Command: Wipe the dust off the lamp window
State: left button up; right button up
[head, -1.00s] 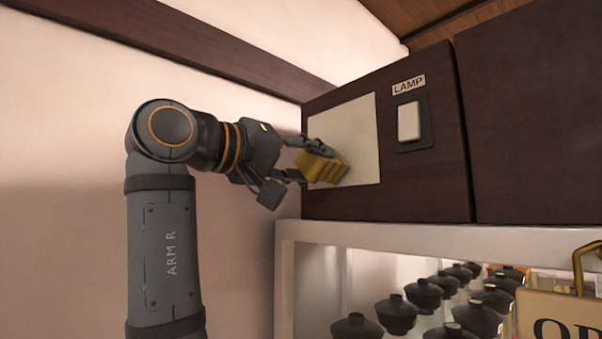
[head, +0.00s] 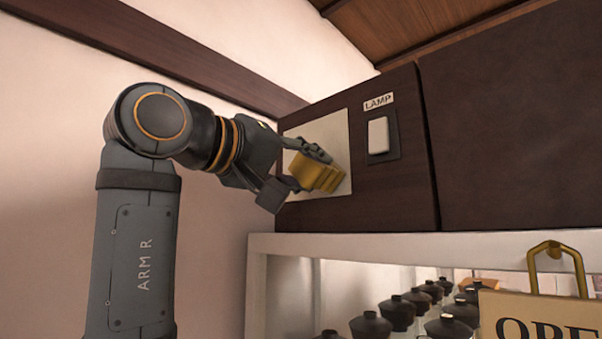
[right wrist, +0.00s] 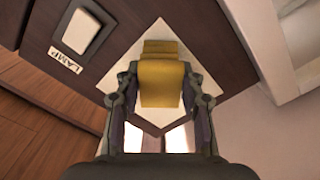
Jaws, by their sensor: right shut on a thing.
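The lamp window (head: 322,132) is a pale, cream panel set in a dark wooden cabinet, with a LAMP label (head: 379,101) and a white switch (head: 378,135) to its right. In the right wrist view the yellow block (right wrist: 161,80) sits between both fingers, over the pale window (right wrist: 150,128). I cannot tell whether the block touches the window. No distinct dust shows on the visible part. My left gripper is out of view.
Below the cabinet is a white-framed shelf (head: 300,245) with several dark lidded bowls (head: 396,312). A sign (head: 540,318) with a brass hook hangs at the lower right. A pale wall (head: 50,150) stands on the left.

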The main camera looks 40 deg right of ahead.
aim_at(324, 165)
jog(key=shift+s+f, duration=0.1)
jog(key=shift+s, duration=0.35)
jog(key=shift+s+d+b, duration=0.15)
jog(key=shift+s+b, duration=0.35)
jog(key=shift+s, duration=0.7)
notch_tip(324, 165, up, 2)
jog(key=shift+w+r+p, duration=0.1)
jog(key=shift+p, duration=0.8)
